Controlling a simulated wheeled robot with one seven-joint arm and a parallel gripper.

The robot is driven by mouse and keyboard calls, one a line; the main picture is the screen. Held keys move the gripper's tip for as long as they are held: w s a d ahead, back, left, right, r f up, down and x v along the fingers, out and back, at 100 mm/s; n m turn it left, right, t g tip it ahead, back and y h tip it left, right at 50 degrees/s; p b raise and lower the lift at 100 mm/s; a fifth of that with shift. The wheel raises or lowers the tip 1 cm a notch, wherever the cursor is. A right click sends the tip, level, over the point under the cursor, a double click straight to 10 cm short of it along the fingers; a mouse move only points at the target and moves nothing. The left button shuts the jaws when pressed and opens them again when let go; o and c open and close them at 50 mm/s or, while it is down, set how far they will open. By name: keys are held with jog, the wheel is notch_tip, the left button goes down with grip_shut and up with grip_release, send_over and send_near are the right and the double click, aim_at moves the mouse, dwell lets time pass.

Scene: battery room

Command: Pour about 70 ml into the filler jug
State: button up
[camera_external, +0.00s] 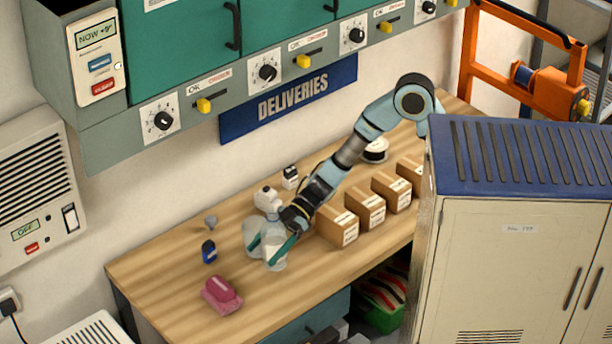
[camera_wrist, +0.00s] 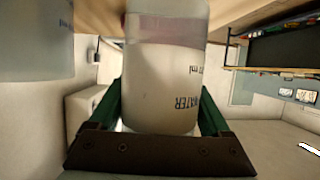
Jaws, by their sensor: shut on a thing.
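My gripper (camera_external: 268,246) is shut on a translucent water bottle (camera_external: 276,260) at the left part of the wooden bench. In the wrist view its green fingers lie on either side of the bottle (camera_wrist: 163,85), which carries dark print reading WATER. The bottle looks roughly upright, close to the bench top. A second clear container (camera_external: 250,238), which looks like the filler jug, stands just left of it. Part of that container (camera_wrist: 35,40) with blue print shows at the left edge of the wrist view. I cannot tell its fill level.
A pink object (camera_external: 221,295), a small blue item (camera_external: 208,251) and a small grey funnel-like piece (camera_external: 211,222) lie left on the bench (camera_external: 160,272). White bottles (camera_external: 267,199) stand behind. Several cardboard boxes (camera_external: 343,231) line the right, beside a tall cabinet (camera_external: 500,245).

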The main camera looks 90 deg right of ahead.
jog(key=shift+f, duration=1.4)
jog(key=shift+r+m+y+p, duration=0.25)
jog(key=shift+m+y+p, duration=0.05)
jog(key=shift+p, duration=0.25)
